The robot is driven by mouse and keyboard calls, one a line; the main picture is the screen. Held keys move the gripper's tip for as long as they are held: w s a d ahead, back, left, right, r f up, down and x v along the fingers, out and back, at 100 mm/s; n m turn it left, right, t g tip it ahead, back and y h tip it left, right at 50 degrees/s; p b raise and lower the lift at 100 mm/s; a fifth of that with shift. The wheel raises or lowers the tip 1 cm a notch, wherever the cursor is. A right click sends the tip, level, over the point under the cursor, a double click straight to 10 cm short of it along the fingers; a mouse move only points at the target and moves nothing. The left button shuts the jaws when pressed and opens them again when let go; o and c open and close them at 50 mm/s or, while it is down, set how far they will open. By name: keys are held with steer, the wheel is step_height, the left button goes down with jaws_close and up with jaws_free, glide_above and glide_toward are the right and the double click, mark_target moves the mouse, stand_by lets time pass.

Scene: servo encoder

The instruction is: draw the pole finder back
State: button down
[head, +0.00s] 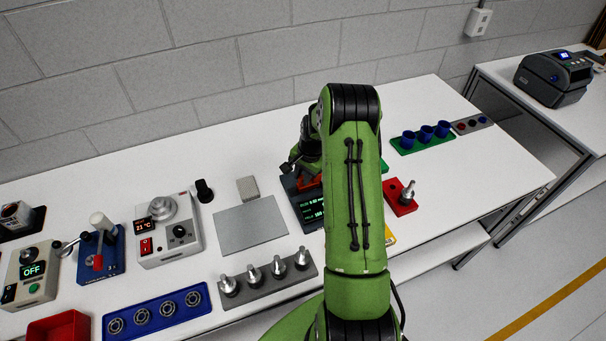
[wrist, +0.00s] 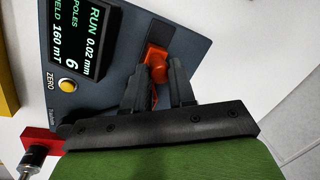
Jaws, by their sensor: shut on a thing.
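The pole finder, an orange-red sliding piece (wrist: 157,58) with a rounded knob, sits on a dark grey instrument (wrist: 112,88). In the wrist view my gripper (wrist: 158,80) has its two black fingers on either side of the knob, shut on it. The instrument's screen (wrist: 82,35) shows RUN 0.02 mm, POLES 6 and a field of 160 mT. A yellow ZERO button (wrist: 67,86) is beside the screen. In the head view the instrument (head: 308,208) is partly hidden behind my green arm, and the fingertips cannot be made out.
A red block with a shafted part (head: 401,197) stands right of my arm. A grey plate (head: 250,224) and a holder with several metal shafts (head: 268,283) lie to the left. A green rack with blue cups (head: 423,138) is at the back right.

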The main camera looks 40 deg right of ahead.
mark_target(292, 193)
steer(key=shift+w+a+b, duration=0.25)
steer(key=shift+a, duration=0.65)
steer(key=shift+w+a+b, duration=0.25)
steer(key=shift+a, duration=0.65)
steer(key=c, duration=0.9)
jaws_free()
steer(key=shift+c, duration=0.2)
steer(key=shift+d+r, duration=0.1)
steer(key=shift+r, duration=0.1)
step_height(292, 193, up, 15)
steer(key=s, duration=0.3)
steer(key=shift+d, duration=0.4)
steer(key=shift+r, duration=0.1)
